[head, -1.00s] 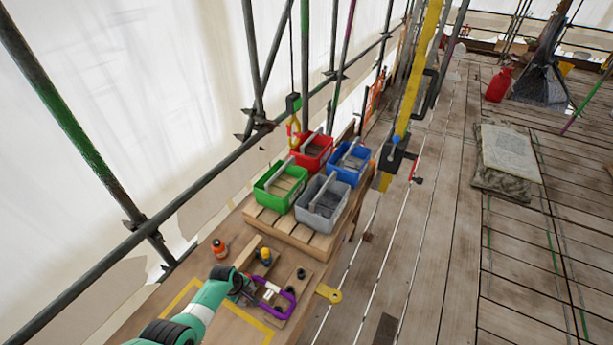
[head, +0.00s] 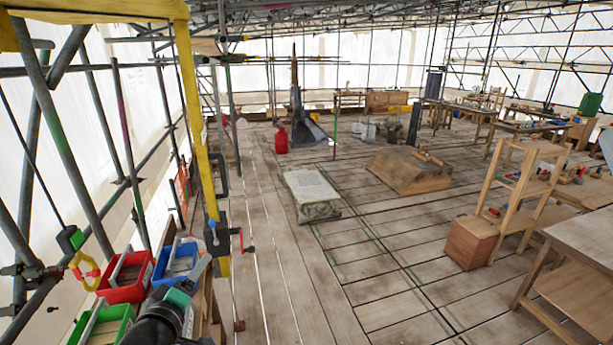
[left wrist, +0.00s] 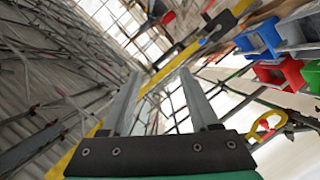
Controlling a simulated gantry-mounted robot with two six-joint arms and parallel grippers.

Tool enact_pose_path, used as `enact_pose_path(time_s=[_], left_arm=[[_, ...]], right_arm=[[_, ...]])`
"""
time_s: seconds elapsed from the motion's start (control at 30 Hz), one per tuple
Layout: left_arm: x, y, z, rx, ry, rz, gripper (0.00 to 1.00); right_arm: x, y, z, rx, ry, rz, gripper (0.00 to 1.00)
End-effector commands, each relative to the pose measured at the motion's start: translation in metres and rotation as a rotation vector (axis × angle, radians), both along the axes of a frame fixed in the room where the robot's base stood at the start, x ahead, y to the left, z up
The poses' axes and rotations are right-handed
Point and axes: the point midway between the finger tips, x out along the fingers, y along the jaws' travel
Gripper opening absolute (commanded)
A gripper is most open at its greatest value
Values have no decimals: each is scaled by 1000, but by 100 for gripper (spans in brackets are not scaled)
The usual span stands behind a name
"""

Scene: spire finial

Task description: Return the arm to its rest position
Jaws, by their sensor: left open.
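My left arm comes in at the bottom left of the head view, raised in front of the bins. My left gripper (head: 201,270) is partly seen there, near the blue bin in the picture. In the left wrist view its two grey fingers (left wrist: 163,78) stand apart with nothing between them, so it is open and empty. My right gripper is in neither view. The workbench with the purple-handled tool from before is out of the head view.
Red (head: 127,290), blue (head: 180,262) and green (head: 103,327) bins stand at the lower left. A yellow post (head: 197,140) and scaffold tubes rise close by. A stone slab (head: 312,188) lies on the plank floor (head: 290,270). A wooden shelf (head: 520,190) stands at right.

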Motion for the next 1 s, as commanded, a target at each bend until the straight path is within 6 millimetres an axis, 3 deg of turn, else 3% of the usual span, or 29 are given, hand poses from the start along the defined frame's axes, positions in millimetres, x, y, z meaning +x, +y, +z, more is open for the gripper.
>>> enact_pose_path(time_s=[0.03,0.17,0.3,0.43,0.53,0.6,0.73,1.0], left_arm=[[-3,-18,43,48,-90,-32,61],[-31,-57,149,195,-329,-92,61],[-93,-88,252,374,-602,-97,61],[-171,-95,325,571,-840,-18,61],[-225,-91,355,746,-961,87,61],[-241,-90,361,875,-979,151,61],[-237,-89,360,985,-954,185,61],[-237,-89,360,993,-950,188,61]], right_arm=[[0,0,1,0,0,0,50],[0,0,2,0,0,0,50],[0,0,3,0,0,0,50],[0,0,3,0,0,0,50],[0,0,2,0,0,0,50],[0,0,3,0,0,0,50],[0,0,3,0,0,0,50],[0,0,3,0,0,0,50]])
